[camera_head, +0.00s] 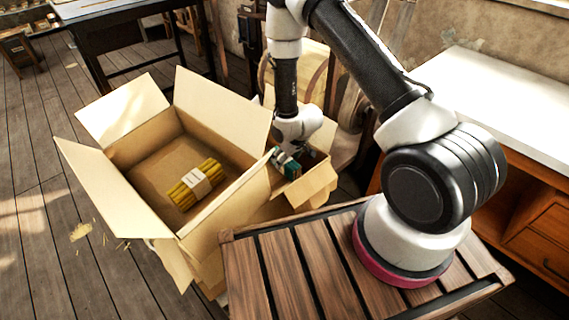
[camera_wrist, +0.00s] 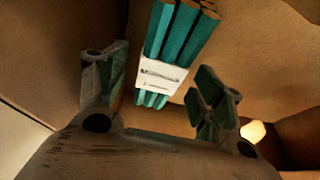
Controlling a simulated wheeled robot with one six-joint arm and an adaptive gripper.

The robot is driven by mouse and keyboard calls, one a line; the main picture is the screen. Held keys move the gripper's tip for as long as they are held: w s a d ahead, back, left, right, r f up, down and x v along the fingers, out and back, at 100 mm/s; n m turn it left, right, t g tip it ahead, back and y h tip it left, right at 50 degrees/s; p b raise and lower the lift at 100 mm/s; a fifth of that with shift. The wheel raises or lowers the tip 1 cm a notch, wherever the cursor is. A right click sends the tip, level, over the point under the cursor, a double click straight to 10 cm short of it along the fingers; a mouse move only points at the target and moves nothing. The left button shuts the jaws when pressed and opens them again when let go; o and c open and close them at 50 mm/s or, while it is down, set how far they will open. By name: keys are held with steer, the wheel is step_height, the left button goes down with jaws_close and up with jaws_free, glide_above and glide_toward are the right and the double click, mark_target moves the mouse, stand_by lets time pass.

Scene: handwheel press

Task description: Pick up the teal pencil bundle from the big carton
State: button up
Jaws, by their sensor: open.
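The teal pencil bundle (camera_wrist: 177,45), with a white paper band, shows in the wrist view, lying on brown cardboard between and beyond my two fingers. My gripper (camera_wrist: 160,92) is open, with a finger on each side and a gap to the bundle. In the head view my gripper (camera_head: 287,162) points down into a smaller carton (camera_head: 313,188) right of the big carton (camera_head: 215,225). A teal patch shows at its end; I cannot tell bundle from finger pads there. The big carton stands open and holds a yellow pencil bundle (camera_head: 182,190) with a pale band.
The big carton's raised flaps (camera_head: 122,108) spread outward, and its right wall stands close to my gripper. A slatted wooden surface (camera_head: 290,270) lies in front. A white-topped bench (camera_head: 500,105) stands at right and a dark table (camera_head: 115,25) at back left. The floor at left is mostly clear.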

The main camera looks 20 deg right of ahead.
steer(key=shift+x, duration=1.05)
steer(key=shift+c, duration=0.4)
steer(key=c, duration=1.1)
steer(key=shift+c, duration=0.2)
steer(key=shift+r, duration=0.15)
